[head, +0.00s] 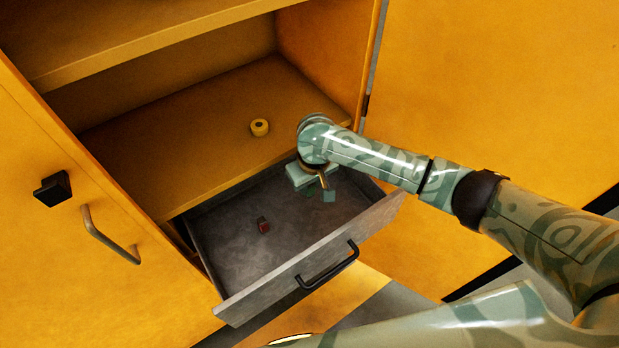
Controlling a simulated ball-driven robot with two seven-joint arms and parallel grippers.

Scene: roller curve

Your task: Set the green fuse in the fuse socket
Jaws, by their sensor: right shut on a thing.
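My right gripper (320,193) reaches down into the open grey drawer (238,302), near its right end. It is shut on a small dark green piece (312,190), which looks like the green fuse, mostly hidden by the fingers and wrist. I cannot tell whether the piece touches the drawer floor. I cannot make out a fuse socket for certain. My left gripper is not in view.
A small red block (263,225) lies in the drawer. A yellow roll (260,127) stands on the shelf above. The drawer front has a black handle (328,266). On the left are a black block (53,188) and a metal handle (108,236).

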